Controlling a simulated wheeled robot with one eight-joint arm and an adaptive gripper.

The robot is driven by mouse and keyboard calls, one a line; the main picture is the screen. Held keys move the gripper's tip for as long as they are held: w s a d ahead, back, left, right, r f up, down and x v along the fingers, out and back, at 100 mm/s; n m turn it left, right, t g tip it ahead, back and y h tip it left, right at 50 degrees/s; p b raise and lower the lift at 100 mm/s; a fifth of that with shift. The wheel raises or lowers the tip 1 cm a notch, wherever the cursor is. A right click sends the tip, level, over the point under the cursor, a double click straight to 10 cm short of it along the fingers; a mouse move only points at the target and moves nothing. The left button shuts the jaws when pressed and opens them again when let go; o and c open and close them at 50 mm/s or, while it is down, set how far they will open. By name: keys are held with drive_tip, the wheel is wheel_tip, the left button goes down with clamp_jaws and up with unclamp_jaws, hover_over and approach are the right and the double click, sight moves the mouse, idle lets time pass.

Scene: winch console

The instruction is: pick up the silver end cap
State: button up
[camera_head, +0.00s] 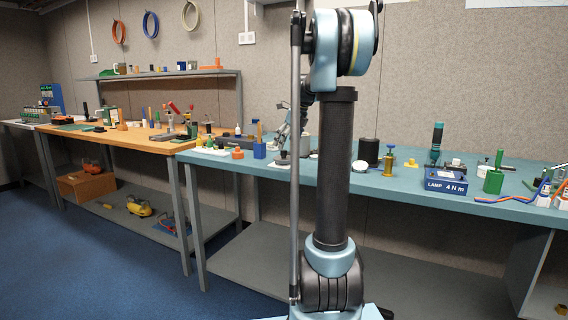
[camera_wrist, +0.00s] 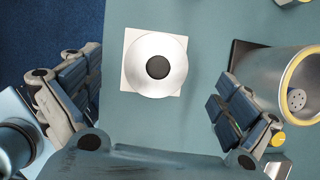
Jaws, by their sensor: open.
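A round silver piece (camera_wrist: 146,50) with a black centre, which looks like the silver end cap, sits on a white square pad (camera_wrist: 130,84) in the upper middle of the wrist view. My gripper (camera_wrist: 155,76) is open and empty, its fingers wide apart to the left and right of the cap. The cap lies a little above the middle of the space between them, and neither finger appears to touch it.
A large silver cylinder with a yellow rim (camera_wrist: 294,92) stands close by my right finger. The bench edge lies to the left in the wrist view.

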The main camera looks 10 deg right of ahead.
sight(285, 150)
drive_tip(key=shift+s+x, duration=0.15)
drive_tip(key=shift+x, duration=1.2)
drive_tip(key=shift+s+x, duration=0.2)
drive_tip(key=shift+x, duration=1.15)
drive_tip(key=shift+d+f, duration=0.15)
drive_tip(key=shift+d, duration=0.1)
drive_tip(key=c, duration=1.3)
